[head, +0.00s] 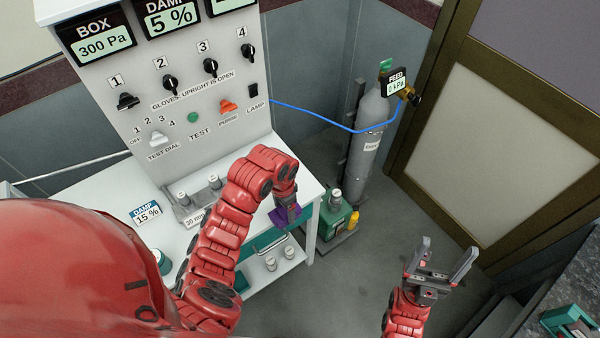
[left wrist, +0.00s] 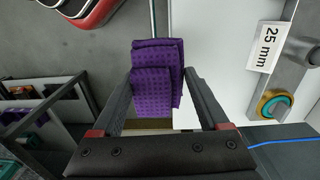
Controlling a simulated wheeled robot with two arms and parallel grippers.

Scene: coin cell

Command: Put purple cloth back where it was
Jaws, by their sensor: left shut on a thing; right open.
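The purple cloth (left wrist: 158,88) is folded and held between the fingers of my left gripper (left wrist: 158,100) in the left wrist view. In the head view the cloth (head: 285,214) hangs below my left gripper (head: 284,205), at the right edge of the white bench (head: 300,190). My left gripper is shut on it. My right gripper (head: 440,262) is open and empty over the floor at the lower right. In the left wrist view a dark rack (left wrist: 40,118) with several coloured items stands at the left.
A control panel (head: 185,90) with knobs rises behind the bench. A grey gas cylinder (head: 368,140) with a blue hose stands right of it, near a green box (head: 333,217). A "25 mm" label (left wrist: 267,47) lies on the bench.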

